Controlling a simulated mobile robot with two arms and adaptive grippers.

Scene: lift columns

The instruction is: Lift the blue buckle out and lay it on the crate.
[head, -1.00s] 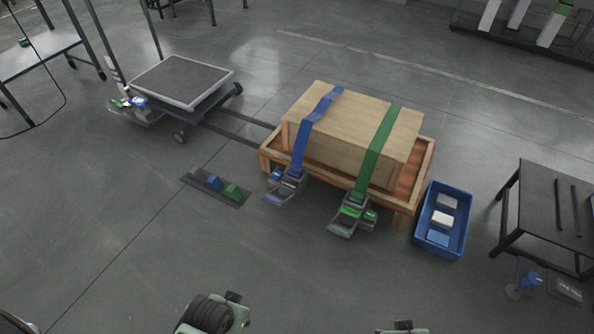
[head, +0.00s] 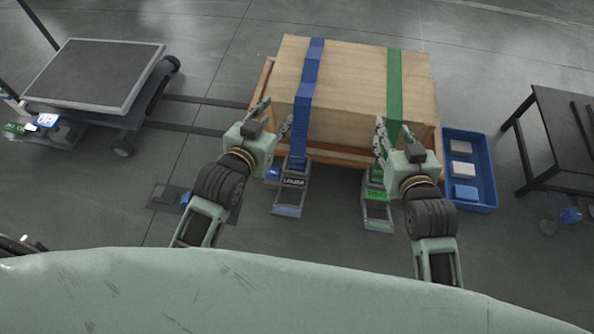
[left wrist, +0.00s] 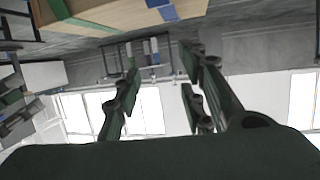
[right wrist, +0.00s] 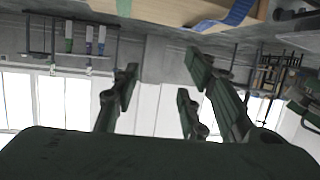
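The pale wooden crate (head: 350,95) stands in a low orange-brown wooden tray. A blue strap (head: 304,95) and a green strap (head: 394,75) run over its top and down its front. The blue buckle (head: 289,197) hangs at the blue strap's lower end, with a dark label plate. The green buckle (head: 377,205) is at the green strap's end. My left gripper (head: 276,114) is open and empty, just left of the blue strap and above its buckle. My right gripper (head: 393,130) is open and empty in front of the green strap. Both wrist views show spread fingers.
A blue bin (head: 486,180) with a few blocks stands right of the crate, beside a black table (head: 560,125). A flat cart (head: 93,75) is at the left. A dark mat (head: 163,198) lies on the floor, partly behind my left arm.

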